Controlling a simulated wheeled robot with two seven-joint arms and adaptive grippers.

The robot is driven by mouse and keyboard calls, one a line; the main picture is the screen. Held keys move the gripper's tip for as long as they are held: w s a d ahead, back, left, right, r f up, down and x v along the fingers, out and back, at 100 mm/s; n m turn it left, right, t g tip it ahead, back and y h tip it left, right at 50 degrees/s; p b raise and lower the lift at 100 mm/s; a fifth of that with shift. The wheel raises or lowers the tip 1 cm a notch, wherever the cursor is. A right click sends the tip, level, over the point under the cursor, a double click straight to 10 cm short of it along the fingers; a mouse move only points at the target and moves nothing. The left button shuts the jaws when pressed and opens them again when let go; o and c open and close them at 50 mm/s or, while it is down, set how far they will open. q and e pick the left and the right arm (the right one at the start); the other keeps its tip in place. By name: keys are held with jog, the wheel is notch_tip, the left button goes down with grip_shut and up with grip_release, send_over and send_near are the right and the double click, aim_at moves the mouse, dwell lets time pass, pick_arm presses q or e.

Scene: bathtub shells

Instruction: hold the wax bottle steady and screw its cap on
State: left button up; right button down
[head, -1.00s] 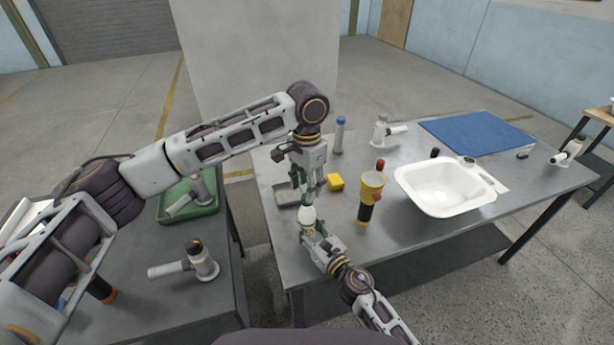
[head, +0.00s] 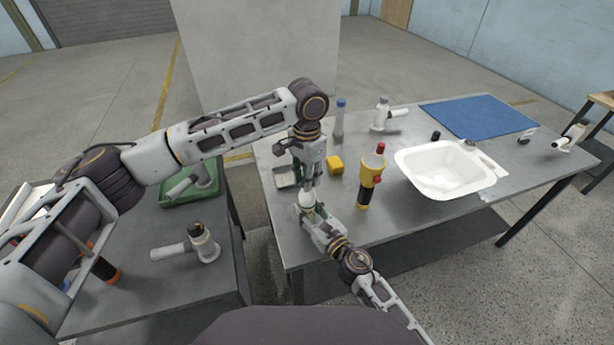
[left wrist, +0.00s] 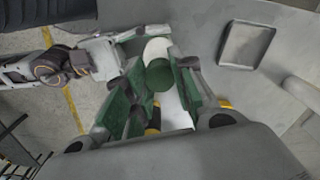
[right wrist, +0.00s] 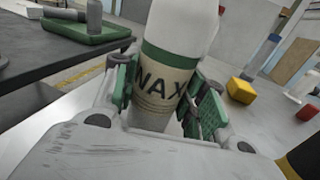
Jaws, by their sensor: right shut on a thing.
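The white wax bottle (head: 307,199) stands upright near the table's front left edge, with a green band and a tan label reading WAX in the right wrist view (right wrist: 160,88). My right gripper (head: 318,218) is shut on its body from the front right, a finger on each side. My left gripper (head: 309,183) points down from above the bottle's top. In the left wrist view, a round green cap (left wrist: 160,75) lies between its green fingers, in line with the bottle's white shoulder (left wrist: 158,47). Whether the fingers press on the cap, and how it meets the neck, is hidden.
Close by are a grey tray (head: 286,178), a yellow block (head: 336,165) and a yellow-and-black flashlight (head: 369,181). A white basin (head: 430,179) and a blue mat (head: 478,116) lie to the right. A side table (head: 150,279) with a green tray (head: 194,196) stands left.

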pick_arm(q)
grip_shut()
jog(key=shift+m, duration=1)
jog(key=o, duration=0.9)
grip_release()
jog(key=shift+r, duration=0.1)
jog(key=shift+r, duration=5.9)
